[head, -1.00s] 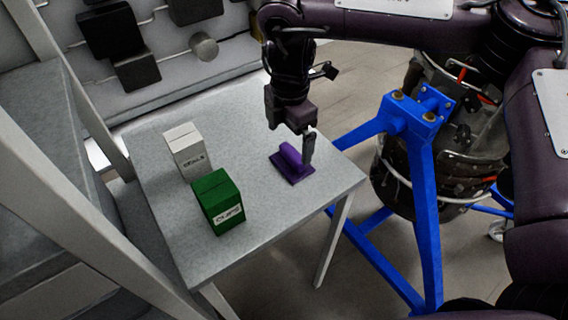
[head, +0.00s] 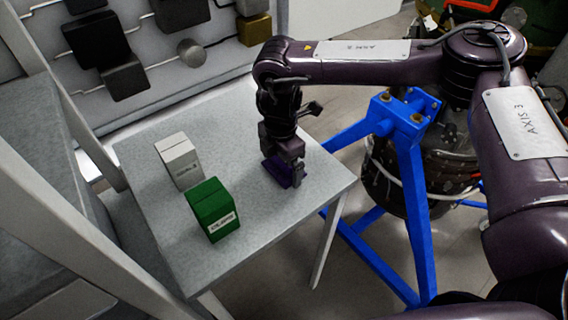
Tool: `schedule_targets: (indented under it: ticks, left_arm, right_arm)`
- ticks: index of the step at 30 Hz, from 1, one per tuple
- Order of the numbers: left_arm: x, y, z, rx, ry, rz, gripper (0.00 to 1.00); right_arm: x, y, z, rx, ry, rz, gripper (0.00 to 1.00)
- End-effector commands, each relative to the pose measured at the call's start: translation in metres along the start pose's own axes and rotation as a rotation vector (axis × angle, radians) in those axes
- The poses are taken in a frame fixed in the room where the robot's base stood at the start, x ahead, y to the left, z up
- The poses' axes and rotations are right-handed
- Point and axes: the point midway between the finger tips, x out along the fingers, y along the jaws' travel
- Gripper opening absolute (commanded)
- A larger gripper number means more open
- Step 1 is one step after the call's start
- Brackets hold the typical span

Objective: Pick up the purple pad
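The purple pad (head: 277,174) lies on the grey table (head: 262,228), right of the two boxes. My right gripper (head: 290,176) points down directly over the pad, with its fingers at the pad's handle. The fingers and wrist hide most of the handle, so I cannot tell whether they are closed on it. The pad's flat base still appears to rest on the table top. My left gripper is not in view.
A white box (head: 180,162) and a green box (head: 214,210) stand on the table to the left of the pad. A blue stand (head: 413,190) is right of the table. Grey shelving (head: 60,160) is at the left. The front of the table is clear.

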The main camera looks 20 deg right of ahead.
Motion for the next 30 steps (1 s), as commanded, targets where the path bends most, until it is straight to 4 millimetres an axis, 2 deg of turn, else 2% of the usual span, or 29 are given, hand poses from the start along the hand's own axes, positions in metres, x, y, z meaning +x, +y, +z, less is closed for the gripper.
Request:
schedule_targets:
  ticks: [1,6,14,20,23,26,30]
  left_arm:
    - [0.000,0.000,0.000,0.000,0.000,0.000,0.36]
    - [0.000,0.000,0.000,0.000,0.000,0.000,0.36]
    - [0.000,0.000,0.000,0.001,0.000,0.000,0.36]
    - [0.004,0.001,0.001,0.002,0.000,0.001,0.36]
    - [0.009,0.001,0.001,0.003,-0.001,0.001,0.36]
    - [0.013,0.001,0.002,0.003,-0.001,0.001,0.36]
    - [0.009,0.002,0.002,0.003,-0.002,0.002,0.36]
  right_arm:
    - [0.000,0.000,0.000,0.000,0.000,0.000,0.90]
    - [0.000,0.000,0.000,0.000,0.000,0.000,0.67]
    - [-0.001,0.000,0.000,0.000,0.000,0.001,0.66]
    - [-0.013,0.001,0.000,0.000,0.000,0.002,0.66]
    - [-0.028,0.001,0.000,0.000,0.000,0.005,0.66]
    - [-0.051,0.002,0.000,-0.001,-0.001,0.007,0.66]
    - [-0.096,0.002,0.001,-0.002,-0.006,0.010,0.66]
